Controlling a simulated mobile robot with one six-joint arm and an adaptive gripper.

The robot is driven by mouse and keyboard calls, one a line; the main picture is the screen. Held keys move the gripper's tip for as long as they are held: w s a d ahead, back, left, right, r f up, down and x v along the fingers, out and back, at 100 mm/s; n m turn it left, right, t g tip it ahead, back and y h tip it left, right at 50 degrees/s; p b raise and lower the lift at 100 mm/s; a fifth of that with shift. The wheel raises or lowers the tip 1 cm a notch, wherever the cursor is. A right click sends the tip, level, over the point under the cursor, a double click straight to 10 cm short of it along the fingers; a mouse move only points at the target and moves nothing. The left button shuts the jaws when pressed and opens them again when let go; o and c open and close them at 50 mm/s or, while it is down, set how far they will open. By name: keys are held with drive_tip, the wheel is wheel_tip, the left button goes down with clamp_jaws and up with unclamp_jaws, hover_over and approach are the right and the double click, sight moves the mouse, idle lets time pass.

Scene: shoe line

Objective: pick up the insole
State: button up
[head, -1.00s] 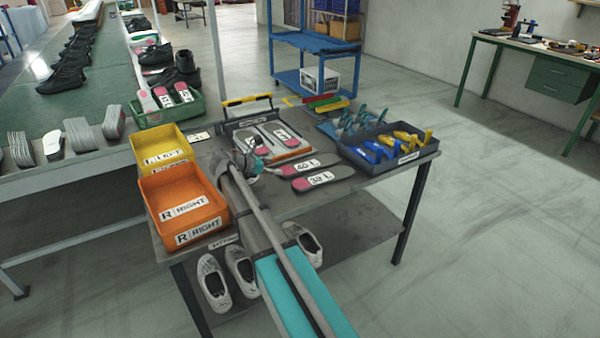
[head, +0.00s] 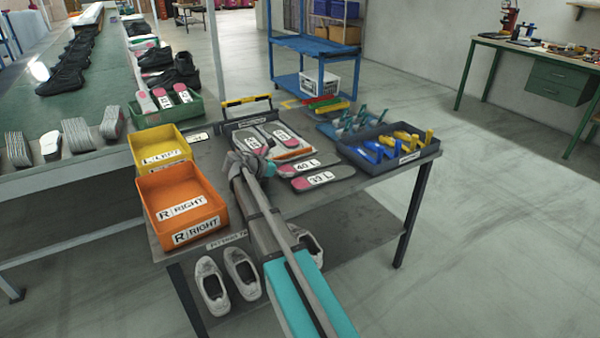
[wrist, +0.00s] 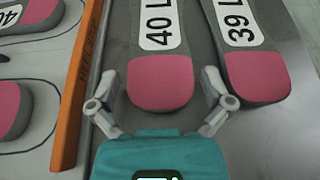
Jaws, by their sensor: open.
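The grey insole marked 40 L (wrist: 160,60) has a pink heel pad and lies flat, with its heel end toward my gripper in the wrist view. It also shows on the table in the head view (head: 308,164). A second insole marked 39 L (wrist: 252,60) lies close beside it on the right, also in the head view (head: 322,179). My gripper (wrist: 163,88) is open and empty, one finger on each side of the 40 L heel. The right finger appears near the gap between the two insoles. In the head view my arm partly hides the gripper.
An orange-edged board (wrist: 78,90) with outlined insoles lies left of the 40 L insole. On the table (head: 350,192) stand an orange RIGHT bin (head: 160,212), a yellow LEFT bin (head: 148,158) and a dark tray (head: 400,163) of blue and yellow tools.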

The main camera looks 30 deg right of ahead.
drive_tip(key=shift+d+f, duration=0.2)
drive_tip(key=shift+d, duration=0.3)
drive_tip(key=c, duration=0.8)
